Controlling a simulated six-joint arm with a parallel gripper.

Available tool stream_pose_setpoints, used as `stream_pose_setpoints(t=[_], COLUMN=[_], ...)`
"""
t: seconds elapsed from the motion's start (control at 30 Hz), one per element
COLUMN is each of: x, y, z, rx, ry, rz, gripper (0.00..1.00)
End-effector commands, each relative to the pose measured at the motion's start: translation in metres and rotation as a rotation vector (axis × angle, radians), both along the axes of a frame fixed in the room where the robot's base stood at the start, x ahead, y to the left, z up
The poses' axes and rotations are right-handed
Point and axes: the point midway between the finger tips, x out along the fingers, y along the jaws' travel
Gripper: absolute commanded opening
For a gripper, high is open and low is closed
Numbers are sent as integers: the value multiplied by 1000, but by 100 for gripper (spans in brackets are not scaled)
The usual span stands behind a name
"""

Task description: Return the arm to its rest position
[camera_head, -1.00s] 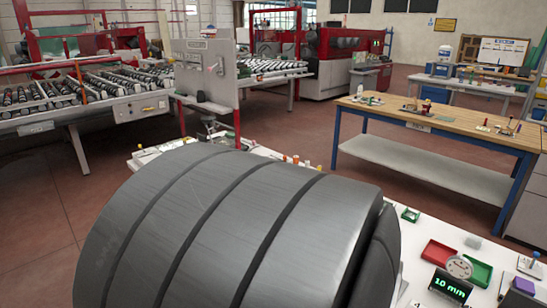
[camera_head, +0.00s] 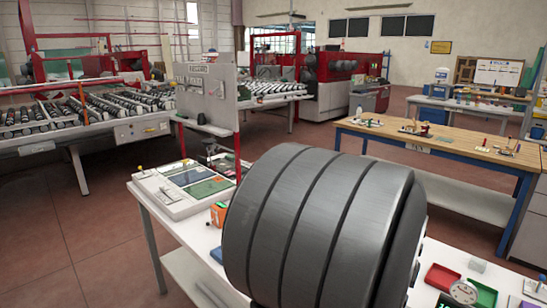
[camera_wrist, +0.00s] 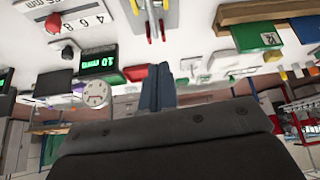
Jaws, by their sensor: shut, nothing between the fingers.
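My gripper (camera_wrist: 158,88) shows in the wrist view as two dark blue-grey fingers side by side, closed together with nothing between them. It is apart from the things around it, and the wrist picture is upside down. In the head view my grey banded arm link fills the lower middle and hides much of the white worktable (camera_head: 151,208). My gripper does not show in the head view.
A red tray (camera_head: 443,278), a green tray (camera_head: 484,293) and a dial gauge (camera_head: 463,291) are at the lower right. A panel with green and grey areas (camera_head: 190,178) and an orange box (camera_head: 218,213) are left of my arm. A wooden-topped bench (camera_head: 440,139) stands behind.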

Motion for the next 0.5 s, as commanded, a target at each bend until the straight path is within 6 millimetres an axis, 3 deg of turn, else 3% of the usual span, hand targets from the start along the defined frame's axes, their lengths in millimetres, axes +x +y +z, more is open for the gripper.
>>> stream_pose_setpoints(t=[0.23, 0.5], x=[32, 64], y=[-32, -64], z=[18, 22], rx=[0, 8], ry=[0, 8], rz=[-1, -1], gripper=[0, 0])
